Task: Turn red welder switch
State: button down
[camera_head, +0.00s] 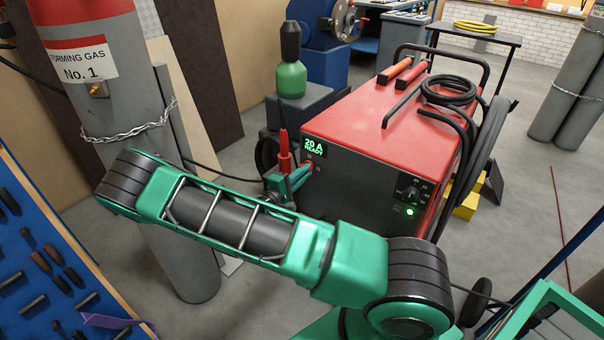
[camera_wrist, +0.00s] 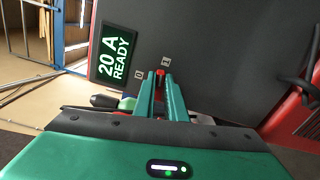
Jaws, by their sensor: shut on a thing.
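The welder (camera_head: 375,125) is a red-topped box with a dark front panel. Its lit display (camera_head: 314,146) reads "20 A READY", also legible in the wrist view (camera_wrist: 115,54). The small red switch (camera_wrist: 160,86) sits on the panel below and right of the display, near the marks "0" and "I". My gripper (camera_wrist: 160,88) is shut on the switch, its green fingers on either side and hiding most of it. In the head view my gripper (camera_head: 298,176) reaches the panel's upper left from the left, and the switch there is mostly hidden.
A black knob (camera_head: 411,193) and a lit green button (camera_head: 410,211) are at the panel's right. A green bottle (camera_head: 291,79) stands behind left, a grey gas cylinder (camera_head: 180,250) at left. Coiled black cable (camera_head: 447,91) lies on the welder. Grey floor (camera_head: 540,190) is open at right.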

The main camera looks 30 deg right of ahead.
jog(key=shift+w+f+m, duration=0.1)
jog(key=shift+f+m, duration=0.1)
jog(key=shift+m, duration=0.8)
jog(key=c, duration=1.8)
grip_release()
jog(key=v, duration=1)
jog(key=shift+a, duration=0.4)
